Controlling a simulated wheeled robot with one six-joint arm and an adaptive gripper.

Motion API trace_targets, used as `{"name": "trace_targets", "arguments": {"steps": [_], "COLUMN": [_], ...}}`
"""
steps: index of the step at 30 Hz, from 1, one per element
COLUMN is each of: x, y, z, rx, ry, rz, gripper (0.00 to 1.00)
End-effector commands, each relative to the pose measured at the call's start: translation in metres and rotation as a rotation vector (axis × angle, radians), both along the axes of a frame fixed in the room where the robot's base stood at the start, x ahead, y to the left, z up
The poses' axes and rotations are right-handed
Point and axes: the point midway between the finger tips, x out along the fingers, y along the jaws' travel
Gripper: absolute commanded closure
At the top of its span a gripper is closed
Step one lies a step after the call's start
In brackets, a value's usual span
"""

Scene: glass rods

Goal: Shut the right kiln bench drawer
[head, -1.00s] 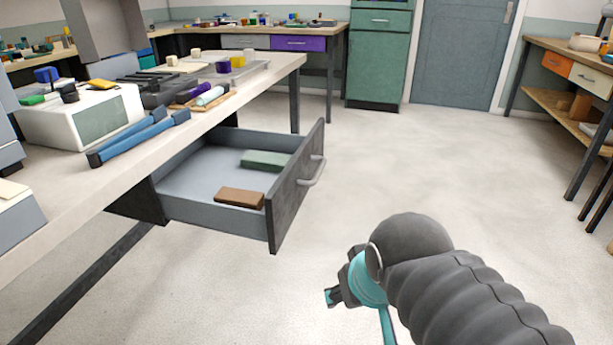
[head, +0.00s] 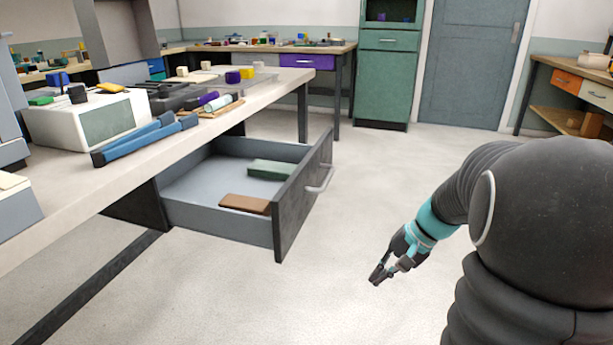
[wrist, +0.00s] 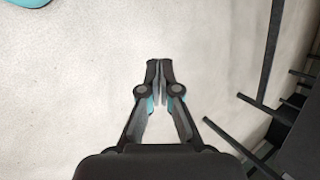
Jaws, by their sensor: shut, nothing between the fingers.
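The kiln bench drawer (head: 287,218) stands pulled out under the left bench in the head view. It has a dark front with a light bar handle (head: 320,179) facing right. Inside lie a green block (head: 270,169) and a brown block (head: 244,204). My gripper (head: 377,279) is to the right of the drawer front and lower in the picture, over the floor, apart from the handle. Its fingers are together and empty, as the wrist view (wrist: 160,66) also shows. The drawer does not show in the wrist view.
The bench top (head: 140,161) carries a white box device (head: 88,122), blue tongs-like bars (head: 145,140) and small items. The floor (head: 370,190) right of the drawer is clear. A green cabinet (head: 383,80) and another bench (head: 565,64) stand farther off.

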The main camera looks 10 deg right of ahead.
Motion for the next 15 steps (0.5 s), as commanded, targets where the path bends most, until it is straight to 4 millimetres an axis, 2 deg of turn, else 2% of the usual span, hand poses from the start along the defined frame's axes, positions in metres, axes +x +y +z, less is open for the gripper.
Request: {"name": "trace_targets", "arguments": {"steps": [1,3,8,11,14,15], "x": [0.014,0.034,0.081,0.112,0.137,0.145], "y": [-0.010,-0.020,-0.045,-0.062,-0.070,-0.071], "z": [-0.008,-0.011,-0.005,0.011,0.040,0.055], "rx": [0.069,0.167,0.392,0.526,0.632,0.665], "ry": [-0.004,-0.029,-0.139,-0.257,-0.393,-0.450], "rz": [-0.033,-0.069,-0.129,-0.143,-0.123,-0.107], "gripper": [1.00,1.00,1.00,1.00,1.00,1.00]}}
